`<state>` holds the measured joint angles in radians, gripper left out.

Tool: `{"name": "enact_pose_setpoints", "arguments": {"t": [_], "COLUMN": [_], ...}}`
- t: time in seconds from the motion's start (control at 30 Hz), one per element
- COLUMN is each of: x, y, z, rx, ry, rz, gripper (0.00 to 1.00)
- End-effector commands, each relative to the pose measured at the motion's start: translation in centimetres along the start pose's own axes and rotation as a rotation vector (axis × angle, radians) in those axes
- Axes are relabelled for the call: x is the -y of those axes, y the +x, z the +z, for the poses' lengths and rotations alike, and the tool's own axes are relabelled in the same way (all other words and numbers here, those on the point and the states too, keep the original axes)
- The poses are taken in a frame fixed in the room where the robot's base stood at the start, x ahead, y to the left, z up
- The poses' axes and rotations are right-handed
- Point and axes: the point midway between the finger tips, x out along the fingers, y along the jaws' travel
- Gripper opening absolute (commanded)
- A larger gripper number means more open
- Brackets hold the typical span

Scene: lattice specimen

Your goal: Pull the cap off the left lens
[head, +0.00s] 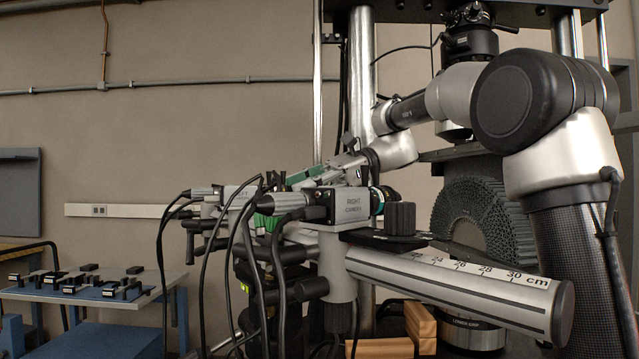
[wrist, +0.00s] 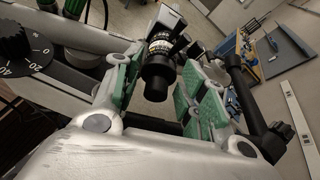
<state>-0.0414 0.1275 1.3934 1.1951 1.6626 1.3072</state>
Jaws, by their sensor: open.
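The left camera (head: 236,196) sits on the rail behind the right camera (head: 350,204); its lens end is hidden in the head view. In the wrist view a black lens (wrist: 158,53) with a printed ring points towards me, and its plain black front end (wrist: 155,88) appears to be the cap. My gripper (wrist: 160,90) is open, with a green-padded finger on each side of that black end. I cannot tell whether either pad touches it. In the head view my gripper (head: 308,174) is partly hidden behind the right camera.
A round black knob with numbers (wrist: 25,50) is close to the left finger. A graduated rail (head: 450,285) juts forward right. Black cables (head: 205,265) hang below the cameras. A side table (head: 85,287) with small black parts stands at left. A dark ribbed arch (head: 490,215) stands behind.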

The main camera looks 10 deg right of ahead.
Motion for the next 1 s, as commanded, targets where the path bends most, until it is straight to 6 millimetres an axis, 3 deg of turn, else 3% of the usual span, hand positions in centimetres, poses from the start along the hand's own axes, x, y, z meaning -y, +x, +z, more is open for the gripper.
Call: {"name": "enact_pose_setpoints", "arguments": {"t": [0.37, 0.53, 0.57, 0.67, 0.7, 0.8, 1.0], "x": [-0.03, -0.03, -0.03, -0.03, -0.03, -0.03, -0.03], "y": [0.98, 0.97, 0.97, 0.97, 0.97, 0.96, 0.96], "z": [-0.01, -0.01, -0.01, -0.01, -0.01, -0.01, -0.01], "rx": [-0.001, -0.001, -0.001, -0.001, -0.001, -0.001, -0.001], "ry": [0.000, 0.000, 0.000, -0.001, -0.001, -0.001, -0.001], "rz": [-0.001, -0.001, -0.001, -0.001, -0.001, -0.001, -0.001], "gripper": [0.42, 0.14, 0.13, 0.13, 0.27, 0.13, 0.13]}}
